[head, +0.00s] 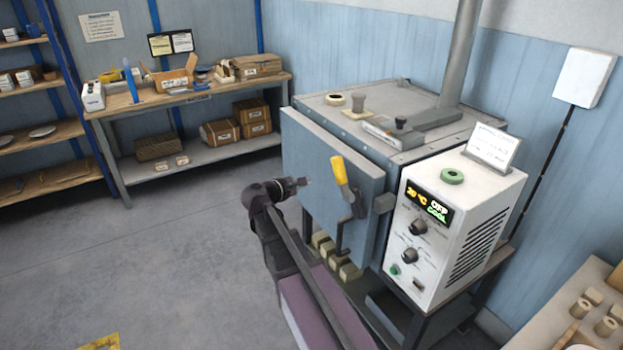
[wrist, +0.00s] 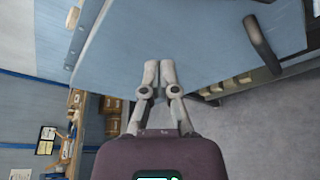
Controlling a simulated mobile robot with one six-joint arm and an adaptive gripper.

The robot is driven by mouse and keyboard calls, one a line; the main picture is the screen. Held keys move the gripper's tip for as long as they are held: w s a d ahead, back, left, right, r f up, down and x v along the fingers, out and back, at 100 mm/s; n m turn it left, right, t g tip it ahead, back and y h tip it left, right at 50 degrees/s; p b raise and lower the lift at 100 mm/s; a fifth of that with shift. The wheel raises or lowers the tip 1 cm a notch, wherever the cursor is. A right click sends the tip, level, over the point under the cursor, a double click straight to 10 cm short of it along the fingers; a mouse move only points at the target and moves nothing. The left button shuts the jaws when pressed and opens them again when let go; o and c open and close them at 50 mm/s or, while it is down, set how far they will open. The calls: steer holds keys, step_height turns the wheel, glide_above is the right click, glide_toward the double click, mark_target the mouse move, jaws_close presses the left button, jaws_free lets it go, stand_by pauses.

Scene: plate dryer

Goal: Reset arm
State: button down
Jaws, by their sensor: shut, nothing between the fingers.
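My gripper (head: 303,181) is in front of the blue door (head: 318,172) of the plate dryer (head: 395,115). In the wrist view my gripper (wrist: 159,66) has its two fingers side by side, shut and empty, with the blue door (wrist: 190,35) beyond them. The head view shows the yellow door handle (head: 341,171) to the right of my fingertips, apart from them. The door stands slightly proud of the dryer body. I cannot tell from these frames whether the fingertips touch the door.
A white control box (head: 455,225) with a lit display stands right of the door. Pale blocks (head: 335,257) sit below the door. A workbench (head: 190,95) with boxes stands at the back left, and a wooden table (head: 560,320) at the lower right. The floor (head: 150,255) on the left is mostly clear.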

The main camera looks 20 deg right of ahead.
steer(key=shift+s+a, duration=0.1)
steer(key=shift+a, duration=0.15)
stand_by(0.4)
steer(key=s+a+f+m+g+y, duration=0.35)
steer(key=s+f+m+y, duration=0.35)
steer(key=s+f, duration=0.35)
steer(key=s+a+f+m+g+y, duration=0.2)
steer(key=s+a+f+m+y, duration=0.2)
steer(key=s+a+y, duration=0.3)
steer(key=s+a+m, duration=0.1)
steer(key=s+a, duration=0.1)
steer(key=s, duration=0.1)
steer(key=shift+s+m, duration=0.15)
steer(key=shift+m, duration=0.25)
steer(key=shift+g, duration=0.25)
